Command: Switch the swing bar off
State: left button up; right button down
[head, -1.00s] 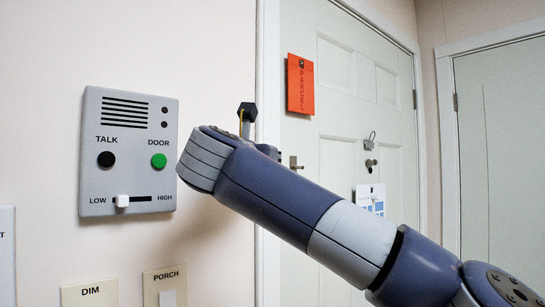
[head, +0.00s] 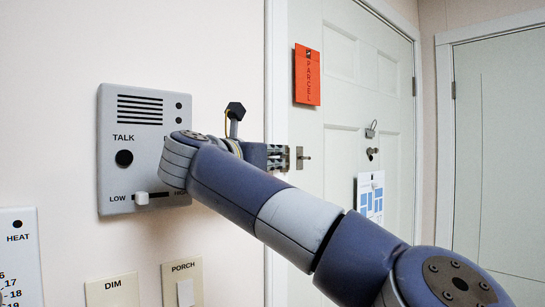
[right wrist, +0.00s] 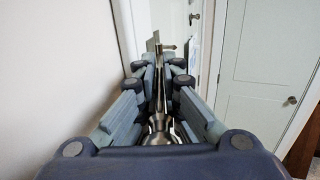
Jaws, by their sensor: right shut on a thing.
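The swing bar is a metal door guard at the near edge of the pale door; its small plate and stud (head: 303,158) show just beyond my right gripper (head: 279,157) in the head view. In the right wrist view the metal bar (right wrist: 158,120) runs lengthwise between the fingers of my right gripper (right wrist: 157,75), which is shut on it. A crosspiece (right wrist: 164,47) shows past the fingertips. In the head view the fingers and my arm hide most of the bar. My left gripper is not in view.
A grey intercom panel (head: 112,190) is on the left wall, partly covered by my right arm. Below are the DIM plate (head: 110,292) and PORCH switch (head: 185,290). The door (head: 340,90) carries a red parcel tag (head: 307,75), a knob (head: 372,153) and a hanging card (head: 370,195).

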jog(key=c, duration=1.8)
grip_release()
jog(key=shift+o, duration=0.2)
jog(key=shift+s+a, duration=0.1)
jog(key=v, duration=1.1)
jog(key=shift+s+a, duration=0.2)
jog(key=shift+s, duration=0.1)
